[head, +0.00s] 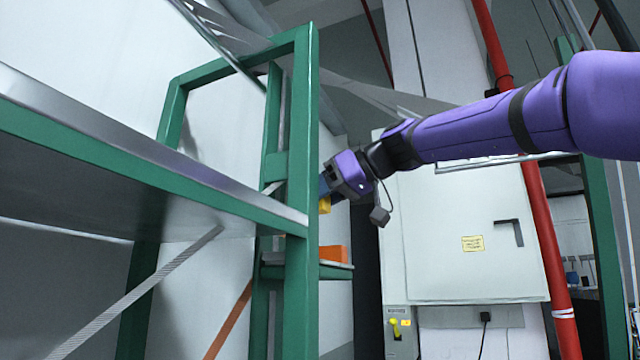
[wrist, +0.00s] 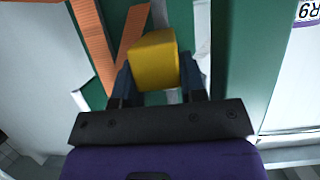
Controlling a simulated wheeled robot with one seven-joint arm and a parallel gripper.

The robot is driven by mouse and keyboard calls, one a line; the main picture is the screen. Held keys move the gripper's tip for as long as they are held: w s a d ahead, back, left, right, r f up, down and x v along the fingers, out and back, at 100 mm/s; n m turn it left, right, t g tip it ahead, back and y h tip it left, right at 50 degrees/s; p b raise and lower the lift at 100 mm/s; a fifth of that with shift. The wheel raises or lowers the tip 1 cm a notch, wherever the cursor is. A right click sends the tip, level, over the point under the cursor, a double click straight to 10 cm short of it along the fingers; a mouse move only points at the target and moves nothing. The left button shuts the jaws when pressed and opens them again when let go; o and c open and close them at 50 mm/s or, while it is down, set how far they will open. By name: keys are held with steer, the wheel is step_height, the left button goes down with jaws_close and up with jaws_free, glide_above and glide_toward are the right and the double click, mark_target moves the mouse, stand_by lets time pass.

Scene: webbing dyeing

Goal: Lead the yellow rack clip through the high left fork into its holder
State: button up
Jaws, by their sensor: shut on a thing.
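The yellow rack clip (wrist: 154,60) is held between the fingers of my gripper (wrist: 157,82), seen in the wrist view. In the head view the yellow clip (head: 325,205) shows small beside the green upright post (head: 301,180), at the end of my gripper (head: 325,187). The gripper is just right of this post, partly in front of it or close by; the gap is hard to judge. Grey webbing (head: 135,290) slopes below the left shelf. I cannot pick out the high left fork or the clip's holder with certainty.
A green-framed metal shelf (head: 150,160) fills the left. An orange block (head: 335,254) rests on a lower ledge. An orange strap (head: 230,318) hangs below, and orange strips (wrist: 95,45) show in the wrist view. A grey cabinet (head: 460,230) and red pipe (head: 545,240) stand right.

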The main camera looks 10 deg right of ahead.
steer(key=shift+s+f, duration=0.1)
steer(key=shift+f, duration=4)
steer(key=o, duration=1)
steer(key=v, duration=1)
steer(key=shift+s+d+r, duration=0.15)
steer(key=shift+d, duration=0.1)
